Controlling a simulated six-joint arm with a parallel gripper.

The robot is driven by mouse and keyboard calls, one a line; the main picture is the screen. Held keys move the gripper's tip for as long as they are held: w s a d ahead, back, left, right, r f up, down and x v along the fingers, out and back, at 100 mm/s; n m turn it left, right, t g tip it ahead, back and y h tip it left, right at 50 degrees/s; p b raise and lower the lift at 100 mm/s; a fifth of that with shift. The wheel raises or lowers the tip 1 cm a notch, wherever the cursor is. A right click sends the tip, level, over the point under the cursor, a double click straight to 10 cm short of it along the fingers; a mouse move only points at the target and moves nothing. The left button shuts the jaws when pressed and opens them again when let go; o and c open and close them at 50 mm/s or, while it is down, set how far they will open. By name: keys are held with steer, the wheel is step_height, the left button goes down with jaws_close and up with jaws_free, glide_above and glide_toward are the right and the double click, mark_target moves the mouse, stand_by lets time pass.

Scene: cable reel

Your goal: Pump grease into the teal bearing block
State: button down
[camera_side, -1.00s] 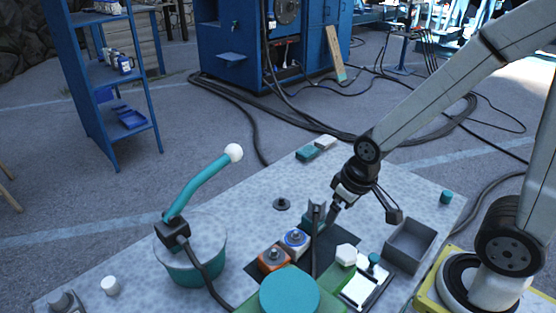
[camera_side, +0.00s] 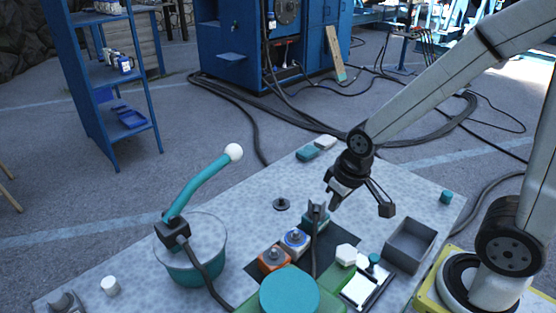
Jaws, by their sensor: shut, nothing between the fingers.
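The teal bearing block (camera_side: 322,225) is partly hidden behind a grey upright fitting (camera_side: 317,209) at the end of a row with a blue block (camera_side: 295,238) and an orange block (camera_side: 274,259). A dark hose (camera_side: 314,258) rises to the grey fitting; I cannot tell whether it is seated on the block. The grease pump is a teal-banded bucket (camera_side: 195,272) at left, with a black head (camera_side: 172,232) and a raised teal lever (camera_side: 197,183) ending in a white knob (camera_side: 233,152). My gripper (camera_side: 334,204) is shut and empty, just above and right of the fitting.
A grey open bin (camera_side: 410,244), a white hexagonal piece (camera_side: 346,253) and a framed white pad (camera_side: 360,290) lie at right. A teal round top (camera_side: 289,291) stands in front. A dark washer-like disc (camera_side: 281,204) lies mid-table. The table between bucket and disc is clear.

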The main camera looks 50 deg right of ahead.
steer(key=w+a+r, duration=0.5)
steer(key=w+r, duration=0.6)
step_height(320, 180, up, 14)
steer(key=f+t, duration=0.1)
glide_above(234, 145)
steer(key=s+a, duration=0.1)
steer(key=s, duration=0.4)
steer(key=shift+a+r, duration=0.15)
steer(key=shift+r, duration=0.1)
steer(key=shift+f, duration=0.1)
steer(key=x, duration=1.2)
steer(key=shift+d+f, duration=0.15)
steer(key=shift+d, duration=0.2)
steer(key=shift+x, duration=0.75)
steer(key=shift+s+d+f, duration=0.15)
steer(key=shift+d, duration=0.05)
